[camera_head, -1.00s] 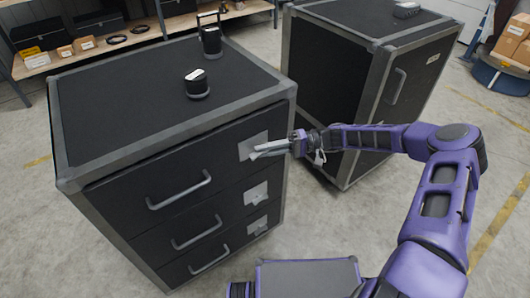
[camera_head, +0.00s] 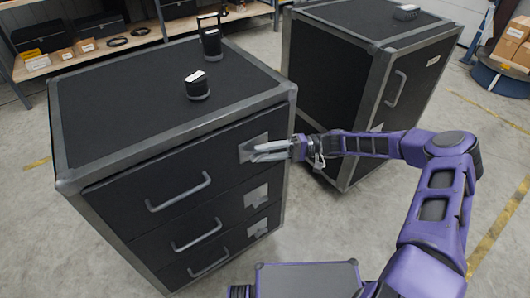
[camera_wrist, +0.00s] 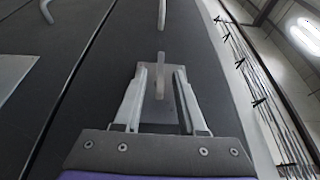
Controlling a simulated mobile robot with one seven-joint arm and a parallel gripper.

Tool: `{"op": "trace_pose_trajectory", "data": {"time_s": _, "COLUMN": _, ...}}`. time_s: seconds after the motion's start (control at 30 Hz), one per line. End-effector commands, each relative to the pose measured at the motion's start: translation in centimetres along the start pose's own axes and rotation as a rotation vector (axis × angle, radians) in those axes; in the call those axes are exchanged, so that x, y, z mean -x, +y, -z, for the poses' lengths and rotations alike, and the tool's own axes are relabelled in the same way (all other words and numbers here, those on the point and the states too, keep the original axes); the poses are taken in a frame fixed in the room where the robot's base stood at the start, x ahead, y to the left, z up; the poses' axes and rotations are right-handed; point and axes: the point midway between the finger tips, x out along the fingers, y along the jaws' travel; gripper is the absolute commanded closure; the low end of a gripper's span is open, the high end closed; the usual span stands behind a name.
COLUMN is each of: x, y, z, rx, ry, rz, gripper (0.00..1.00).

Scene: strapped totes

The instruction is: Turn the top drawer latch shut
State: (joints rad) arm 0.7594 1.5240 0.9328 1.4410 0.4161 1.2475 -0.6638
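The top drawer latch is a narrow lever (camera_wrist: 159,76) on a grey plate (camera_head: 245,150), at the right end of the top drawer front (camera_head: 135,187) of the black cabinet. In the wrist view the lever stands between my two fingers, roughly in line with them. My gripper (camera_head: 256,152) reaches in from the right at the plate; it also shows in the wrist view (camera_wrist: 161,76). The fingers are apart, with gaps to the lever on both sides. In the head view the fingers hide the lever and part of the plate.
Two lower drawers with handles (camera_head: 196,234) and latch plates (camera_head: 256,195) sit below. The top drawer handle (camera_head: 179,194) is left of the latch. A second black cabinet (camera_head: 335,75) stands close behind my gripper. Two small black devices (camera_head: 197,87) rest on top.

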Motion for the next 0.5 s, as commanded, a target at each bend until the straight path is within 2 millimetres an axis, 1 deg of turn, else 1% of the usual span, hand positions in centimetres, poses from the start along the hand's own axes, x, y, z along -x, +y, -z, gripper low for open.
{"op": "trace_pose_trajectory", "data": {"time_s": 0.17, "x": 0.2, "y": 0.0, "z": 0.0, "rx": 0.000, "ry": 0.002, "rz": -0.001, "gripper": 0.60}}
{"op": "trace_pose_trajectory", "data": {"time_s": 0.27, "x": 0.9, "y": 0.0, "z": 0.1, "rx": 0.000, "ry": 0.003, "rz": -0.002, "gripper": 0.60}}
{"op": "trace_pose_trajectory", "data": {"time_s": 0.37, "x": 2.5, "y": 0.0, "z": 0.1, "rx": 0.000, "ry": 0.004, "rz": -0.003, "gripper": 0.60}}
{"op": "trace_pose_trajectory", "data": {"time_s": 0.47, "x": 4.7, "y": 0.1, "z": 0.1, "rx": 0.001, "ry": 0.006, "rz": -0.004, "gripper": 0.60}}
{"op": "trace_pose_trajectory", "data": {"time_s": 0.5, "x": 5.7, "y": 0.1, "z": 0.1, "rx": 0.001, "ry": 0.006, "rz": -0.004, "gripper": 0.60}}
